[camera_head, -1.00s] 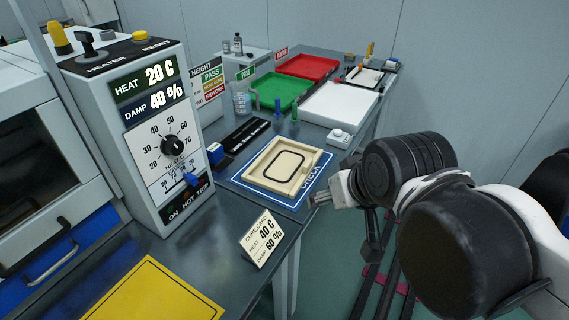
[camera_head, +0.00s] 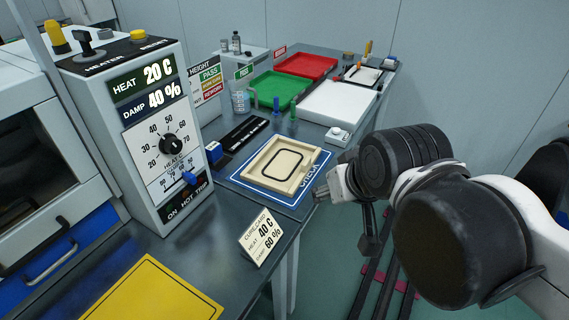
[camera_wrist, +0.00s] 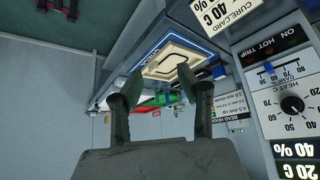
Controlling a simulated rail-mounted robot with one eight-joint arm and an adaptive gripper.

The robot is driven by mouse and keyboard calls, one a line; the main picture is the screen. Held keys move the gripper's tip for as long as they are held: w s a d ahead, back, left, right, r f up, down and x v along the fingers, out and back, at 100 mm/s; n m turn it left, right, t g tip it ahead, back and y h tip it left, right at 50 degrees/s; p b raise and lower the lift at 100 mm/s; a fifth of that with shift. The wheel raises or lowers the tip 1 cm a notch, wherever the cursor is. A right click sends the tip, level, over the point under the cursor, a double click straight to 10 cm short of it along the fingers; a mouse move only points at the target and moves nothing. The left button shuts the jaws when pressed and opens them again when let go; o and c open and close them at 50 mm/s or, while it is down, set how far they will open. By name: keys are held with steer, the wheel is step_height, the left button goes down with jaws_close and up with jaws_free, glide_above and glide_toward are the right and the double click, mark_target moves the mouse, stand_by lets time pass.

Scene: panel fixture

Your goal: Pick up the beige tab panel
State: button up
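The beige tab panel (camera_head: 280,166) lies flat on a blue, white-edged mat (camera_head: 262,190) near the bench's right edge. It has a raised rim and a dark rounded outline on its face. It also shows in the wrist view (camera_wrist: 173,61), beyond the fingertips. My gripper (camera_head: 319,194) is just right of the mat's front corner in the head view, apart from the panel. In the wrist view my gripper (camera_wrist: 160,73) has its two dark fingers spread with nothing between them.
A heater box (camera_head: 160,130) with a dial stands left of the mat. A cure card (camera_head: 260,238) stands in front. Green (camera_head: 279,90) and red (camera_head: 306,65) trays and a white slab (camera_head: 338,103) lie behind. Blue and green pegs stand just behind the panel.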

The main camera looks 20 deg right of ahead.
steer(key=w+d+r+m+g+p, duration=0.1)
steer(key=w+r+m+g+p, duration=0.1)
steer(key=w+r, duration=0.35)
steer(key=m+g+p, duration=0.4)
steer(key=m+g, duration=0.1)
steer(key=m, duration=0.1)
glide_above(307, 160)
step_height(307, 160, down, 11)
steer(key=f, duration=0.7)
steer(key=shift+s+d+f+b, duration=0.15)
steer(key=shift+d+f+b, duration=0.1)
steer(key=shift+d+b, duration=0.05)
steer(key=shift+a+f, duration=0.2)
steer(key=shift+f, duration=1.15)
steer(key=shift+a+f, duration=0.2)
steer(key=shift+f, duration=1.15)
jaws_close()
